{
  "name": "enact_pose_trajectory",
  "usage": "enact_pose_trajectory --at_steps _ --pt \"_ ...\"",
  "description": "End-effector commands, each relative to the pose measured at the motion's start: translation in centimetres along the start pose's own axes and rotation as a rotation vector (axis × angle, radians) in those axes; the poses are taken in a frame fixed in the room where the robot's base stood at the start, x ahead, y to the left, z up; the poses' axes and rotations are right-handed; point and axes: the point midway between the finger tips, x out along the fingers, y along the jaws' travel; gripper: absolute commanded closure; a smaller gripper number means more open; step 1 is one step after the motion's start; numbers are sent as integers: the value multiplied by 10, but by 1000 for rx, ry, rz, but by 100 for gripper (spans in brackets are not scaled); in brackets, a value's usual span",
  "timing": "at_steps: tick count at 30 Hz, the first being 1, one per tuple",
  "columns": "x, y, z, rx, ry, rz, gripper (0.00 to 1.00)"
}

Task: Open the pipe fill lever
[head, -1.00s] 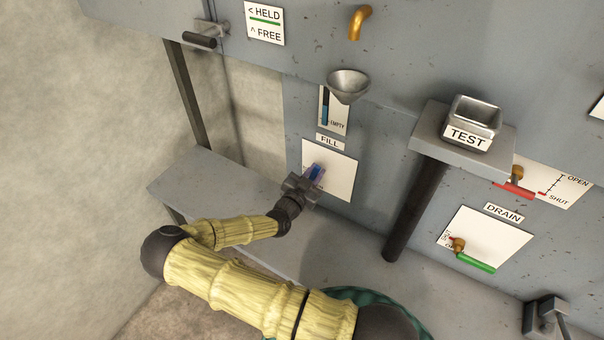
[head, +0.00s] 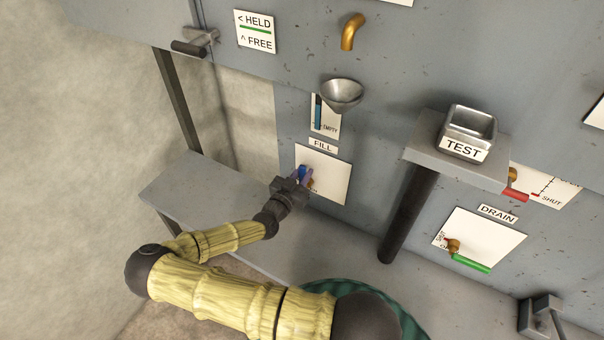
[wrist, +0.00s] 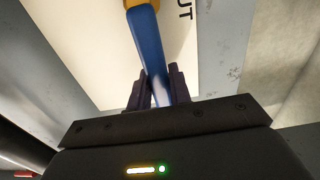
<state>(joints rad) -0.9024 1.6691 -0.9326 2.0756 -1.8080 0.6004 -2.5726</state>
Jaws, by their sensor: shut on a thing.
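The fill lever is a blue handle (head: 301,171) on a brass pivot (head: 311,184), in front of a white plate (head: 334,184) under the FILL label (head: 323,146). My gripper (head: 304,176) is at this lever, with its fingers pointing at the plate. In the wrist view the blue handle (wrist: 150,50) runs down from the brass part (wrist: 141,4) between my two dark fingers (wrist: 155,88). My gripper is shut on the handle. The handle's lower end is hidden, and only the letters "UT" show on the plate there.
A funnel (head: 342,94) hangs under a brass spout (head: 352,32), above the EMPTY gauge (head: 325,116). A shelf with a TEST cup (head: 469,133) juts out to the right on a dark post (head: 407,213). A green DRAIN lever (head: 471,263) and a red lever (head: 515,195) are further right.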

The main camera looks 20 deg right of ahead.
Motion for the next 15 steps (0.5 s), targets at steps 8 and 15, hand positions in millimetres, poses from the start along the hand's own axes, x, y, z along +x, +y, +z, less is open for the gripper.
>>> enact_pose_trajectory --at_steps 8,15 --pt "-1 -1 1 -6 -3 -3 58" --pt "-1 -1 0 -3 -1 -2 58"
